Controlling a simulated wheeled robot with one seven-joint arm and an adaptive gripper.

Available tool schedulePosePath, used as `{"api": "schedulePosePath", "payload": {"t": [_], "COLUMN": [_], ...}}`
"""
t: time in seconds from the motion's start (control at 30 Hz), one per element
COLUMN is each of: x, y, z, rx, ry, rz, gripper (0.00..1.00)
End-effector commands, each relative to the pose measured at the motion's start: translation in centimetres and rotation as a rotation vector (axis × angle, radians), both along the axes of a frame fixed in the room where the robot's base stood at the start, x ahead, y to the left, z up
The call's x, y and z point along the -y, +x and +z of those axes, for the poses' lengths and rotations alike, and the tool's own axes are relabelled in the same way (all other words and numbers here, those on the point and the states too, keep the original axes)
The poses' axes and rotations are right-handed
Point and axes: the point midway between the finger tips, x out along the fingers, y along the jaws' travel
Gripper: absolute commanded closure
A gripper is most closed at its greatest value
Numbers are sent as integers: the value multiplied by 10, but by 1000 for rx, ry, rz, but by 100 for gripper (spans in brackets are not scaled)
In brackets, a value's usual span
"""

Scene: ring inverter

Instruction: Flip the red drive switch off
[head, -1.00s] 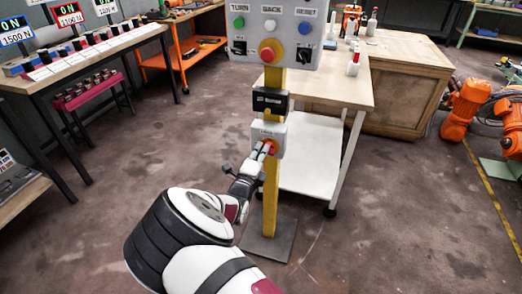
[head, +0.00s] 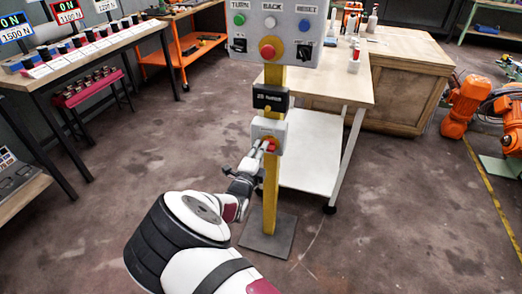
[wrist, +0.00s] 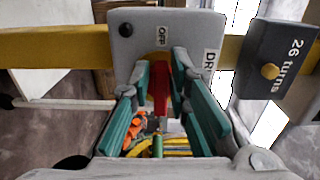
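The red drive switch (head: 271,146) is a lever on a pale box (head: 268,129) fixed to the yellow post. In the wrist view the red lever (wrist: 160,88) sits between my green finger pads, with "OFF" lettering beside it and a partly hidden "DR..." label to the right. My gripper (wrist: 160,75) is open around the lever, and a gap shows on each side of it. In the head view my gripper (head: 262,153) reaches the box from the lower left. The lever's exact tilt is hard to tell.
A dark "26 turns" display (head: 270,99) is above the box, and a control panel (head: 273,30) with coloured buttons tops the post. A white-shelved table (head: 318,150) stands close behind at right. Open floor (head: 130,150) lies to the left.

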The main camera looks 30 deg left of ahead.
Motion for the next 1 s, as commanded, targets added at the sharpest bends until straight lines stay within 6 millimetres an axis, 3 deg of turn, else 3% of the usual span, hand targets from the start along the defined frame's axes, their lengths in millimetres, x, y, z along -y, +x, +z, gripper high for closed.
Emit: {"api": "schedulePosePath", "payload": {"t": [0.37,0.8,1.0], "x": [1,14,18], "y": [-2,-60,-72], "z": [0,0,0], "rx": [1,0,0], "ry": [1,1,1], "rz": [-2,0,0], "gripper": [68,68,68]}}
